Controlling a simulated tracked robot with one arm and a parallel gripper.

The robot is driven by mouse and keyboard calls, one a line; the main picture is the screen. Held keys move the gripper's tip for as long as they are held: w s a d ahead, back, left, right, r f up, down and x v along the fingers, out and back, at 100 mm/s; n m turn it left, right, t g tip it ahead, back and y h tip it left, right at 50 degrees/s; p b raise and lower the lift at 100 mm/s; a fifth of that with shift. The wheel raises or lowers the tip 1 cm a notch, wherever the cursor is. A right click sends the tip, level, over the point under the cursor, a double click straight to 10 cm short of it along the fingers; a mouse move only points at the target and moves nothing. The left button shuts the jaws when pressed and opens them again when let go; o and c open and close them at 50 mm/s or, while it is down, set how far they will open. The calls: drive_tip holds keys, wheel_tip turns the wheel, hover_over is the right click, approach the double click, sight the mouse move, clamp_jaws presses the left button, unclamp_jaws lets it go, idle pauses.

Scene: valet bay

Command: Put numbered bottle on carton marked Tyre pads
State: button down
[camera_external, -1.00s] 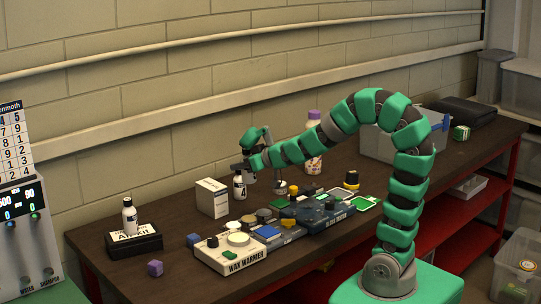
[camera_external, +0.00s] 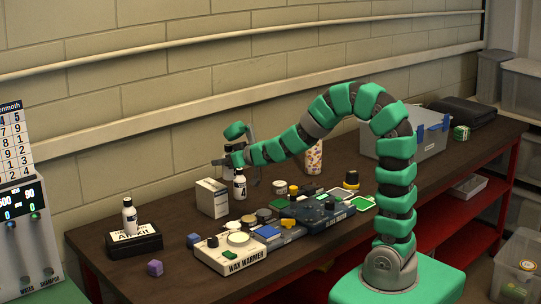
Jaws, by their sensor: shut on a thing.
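A small white bottle with a dark label band (camera_external: 239,186) stands upright on the bench, right of a white carton (camera_external: 212,198). My gripper (camera_external: 236,162) is at the bottle's top and appears shut on it; the fingertips are small and partly hidden. A similar white bottle (camera_external: 129,217) stands on a black box (camera_external: 134,243) at the left end. The print on the bottles and on the white carton is too small to read, so I cannot confirm the number or the words Tyre pads.
A box lettered Wax Warmer (camera_external: 231,257) and a row of jars and pads fill the front middle. A purple cube (camera_external: 155,268) lies near the front edge. A patterned bottle (camera_external: 314,157) stands behind my arm. A grey bin (camera_external: 405,140) stands at right.

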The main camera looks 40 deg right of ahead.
drive_tip(key=w, duration=0.2)
drive_tip(key=w+a, duration=0.1)
drive_tip(key=w, duration=0.2)
drive_tip(key=w+a, duration=0.1)
drive_tip(key=w, duration=0.2)
drive_tip(key=shift+f, duration=0.4)
wheel_tip(320, 180, down, 4)
drive_tip(key=shift+r, duration=0.25)
drive_tip(key=c, duration=0.8)
unclamp_jaws()
drive_tip(key=shift+s, duration=0.1)
drive_tip(key=shift+r, duration=0.1)
drive_tip(key=shift+s+d+r, duration=0.2)
drive_tip(key=shift+s+r, duration=0.05)
drive_tip(key=shift+s, duration=0.25)
wheel_tip(320, 180, up, 4)
drive_tip(key=f, duration=0.1)
hover_over(233, 179)
drive_tip(key=w+d, duration=0.1)
drive_tip(key=shift+r, duration=0.25)
